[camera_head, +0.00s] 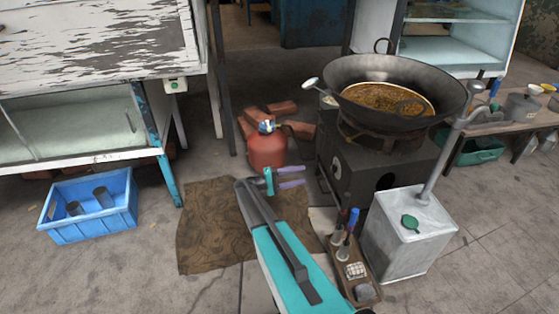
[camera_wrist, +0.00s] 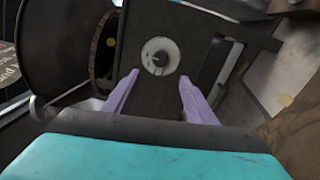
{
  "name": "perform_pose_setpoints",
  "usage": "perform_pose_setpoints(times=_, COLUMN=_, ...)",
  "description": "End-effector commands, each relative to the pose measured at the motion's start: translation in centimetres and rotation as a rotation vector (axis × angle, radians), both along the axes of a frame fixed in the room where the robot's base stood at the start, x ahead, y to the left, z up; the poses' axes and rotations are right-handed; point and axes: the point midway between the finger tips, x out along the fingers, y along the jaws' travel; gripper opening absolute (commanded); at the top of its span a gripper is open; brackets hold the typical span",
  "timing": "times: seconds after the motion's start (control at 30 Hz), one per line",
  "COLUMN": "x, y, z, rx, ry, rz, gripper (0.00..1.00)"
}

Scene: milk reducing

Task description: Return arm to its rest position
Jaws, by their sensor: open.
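My gripper (camera_head: 291,177) is open and empty, with its two purple fingers apart. In the head view it sits in front of the red gas cylinder (camera_head: 267,150) and left of the dark stove (camera_head: 370,165). In the wrist view the fingers of my gripper (camera_wrist: 160,95) frame a round knob (camera_wrist: 160,57) on the stove's dark face. I cannot tell how far the fingertips are from the knob. My teal arm reaches forward from the bottom of the head view over the brown mat.
A large wok (camera_head: 440,98) with brown contents sits on the stove, its ladle sticking out left. A metal canister (camera_head: 405,240) with a pipe and a small tool tray (camera_head: 365,270) stand right of my arm. A blue crate (camera_head: 92,222) is left. Bare floor lies lower left.

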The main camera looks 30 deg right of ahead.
Motion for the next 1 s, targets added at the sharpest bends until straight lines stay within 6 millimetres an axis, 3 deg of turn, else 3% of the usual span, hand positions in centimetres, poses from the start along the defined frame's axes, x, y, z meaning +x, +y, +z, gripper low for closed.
perform_pose_setpoints(times=0.33, x=0.2, y=0.4, z=1.0, rx=0.000, ry=0.001, rz=0.006, gripper=0.51)
perform_pose_setpoints(times=0.63, x=0.4, y=2.7, z=3.5, rx=0.006, ry=0.025, rz=0.038, gripper=0.51)
perform_pose_setpoints(times=1.0, x=-3.2, y=6.9, z=6.0, rx=0.068, ry=0.064, rz=0.059, gripper=0.51)
